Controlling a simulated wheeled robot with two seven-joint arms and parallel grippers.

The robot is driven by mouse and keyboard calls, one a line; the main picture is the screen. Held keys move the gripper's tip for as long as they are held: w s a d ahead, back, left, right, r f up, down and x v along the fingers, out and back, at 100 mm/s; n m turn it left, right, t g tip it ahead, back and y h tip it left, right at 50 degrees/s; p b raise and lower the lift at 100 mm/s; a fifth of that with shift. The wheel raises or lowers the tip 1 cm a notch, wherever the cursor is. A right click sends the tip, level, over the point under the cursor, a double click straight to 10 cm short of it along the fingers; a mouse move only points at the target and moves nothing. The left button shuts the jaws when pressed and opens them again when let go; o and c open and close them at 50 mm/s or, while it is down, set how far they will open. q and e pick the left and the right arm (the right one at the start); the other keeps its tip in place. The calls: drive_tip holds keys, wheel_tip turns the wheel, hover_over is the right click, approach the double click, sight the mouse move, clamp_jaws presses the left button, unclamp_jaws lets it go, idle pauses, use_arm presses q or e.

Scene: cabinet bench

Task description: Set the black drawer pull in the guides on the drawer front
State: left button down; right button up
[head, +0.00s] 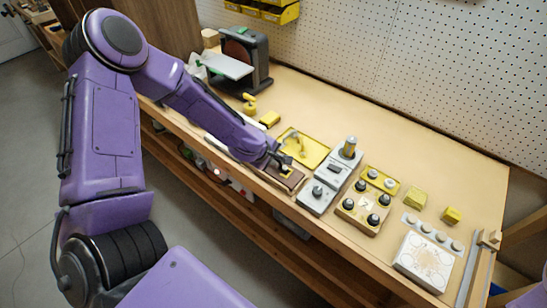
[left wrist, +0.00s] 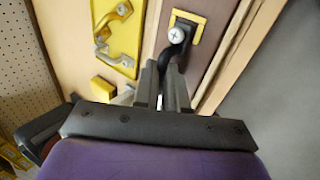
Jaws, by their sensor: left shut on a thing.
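My left gripper (head: 284,166) is over the brown drawer front (head: 292,181) near the bench's front edge. In the left wrist view its fingers (left wrist: 172,88) are shut on the black drawer pull (left wrist: 169,60), a curved dark bar. The pull's far end meets a round silver screw head (left wrist: 177,35), beside the yellow guide (left wrist: 195,29) on the brown drawer front (left wrist: 212,58). I cannot tell whether the pull touches the panel or sits in the guide. The pull's near end is hidden between the fingers. My right gripper is not in view.
A yellow tray (head: 317,157) with metal handles lies just behind the drawer front. Right of it stand a grey fixture (head: 318,198), a board with black knobs (head: 347,215) and a white plate (head: 425,262). A sander (head: 245,57) stands at the back left.

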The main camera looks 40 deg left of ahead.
use_arm(q)
drive_tip(key=shift+f, duration=0.45)
idle(0.6)
idle(0.4)
drive_tip(key=c, duration=0.9)
unclamp_jaws()
drive_tip(key=shift+f, duration=0.1)
drive_tip(key=shift+s, duration=0.1)
wheel_tip(320, 180, up, 7)
drive_tip(key=p, duration=0.6)
drive_tip(key=shift+p, duration=0.3)
